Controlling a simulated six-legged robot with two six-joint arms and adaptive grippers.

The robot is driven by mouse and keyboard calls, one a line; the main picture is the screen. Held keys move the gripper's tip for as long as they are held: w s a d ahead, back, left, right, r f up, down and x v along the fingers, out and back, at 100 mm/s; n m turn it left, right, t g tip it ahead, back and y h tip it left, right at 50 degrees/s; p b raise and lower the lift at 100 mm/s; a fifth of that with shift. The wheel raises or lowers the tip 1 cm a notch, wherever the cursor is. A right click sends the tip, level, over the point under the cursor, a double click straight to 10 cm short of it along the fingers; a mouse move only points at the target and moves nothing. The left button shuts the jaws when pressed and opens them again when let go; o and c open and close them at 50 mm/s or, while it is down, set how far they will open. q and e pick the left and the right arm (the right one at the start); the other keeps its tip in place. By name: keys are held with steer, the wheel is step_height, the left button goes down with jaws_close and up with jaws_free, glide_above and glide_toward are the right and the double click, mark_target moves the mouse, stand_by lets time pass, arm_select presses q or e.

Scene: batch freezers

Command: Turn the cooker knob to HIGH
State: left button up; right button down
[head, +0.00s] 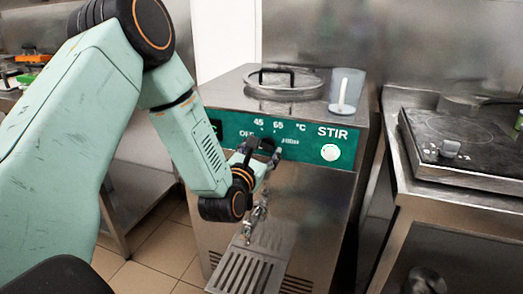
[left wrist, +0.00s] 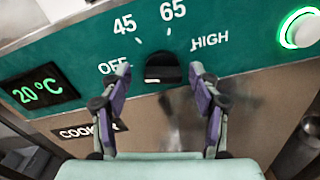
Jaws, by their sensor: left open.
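The cooker knob (left wrist: 163,66) is black and sits on the green panel (left wrist: 75,55) between the OFF, 45, 65 and HIGH marks. A short pale line shows at its lower edge; I cannot tell which mark it is set to. My left gripper (left wrist: 160,74) is open, with one fingertip on each side of the knob, near OFF and near HIGH. I cannot tell whether the fingertips touch it. In the head view my left gripper (head: 263,151) is at the panel and partly hides the knob. My right gripper is out of view.
A lit round STIR button (head: 330,152) is right of the knob. A lidded opening (head: 285,84) and a clear cup (head: 346,92) are on top of the machine. A tap (head: 254,220) and slatted drip tray (head: 243,272) are below. A hot plate (head: 462,145) stands at right.

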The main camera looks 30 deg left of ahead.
arm_select(q)
steer(key=shift+d+r, duration=0.15)
steer(key=shift+d, duration=0.2)
steer(key=shift+c, duration=0.7)
steer(key=shift+a, duration=0.25)
steer(key=c, duration=0.4)
steer(key=shift+d, duration=0.15)
steer(key=c, duration=0.6)
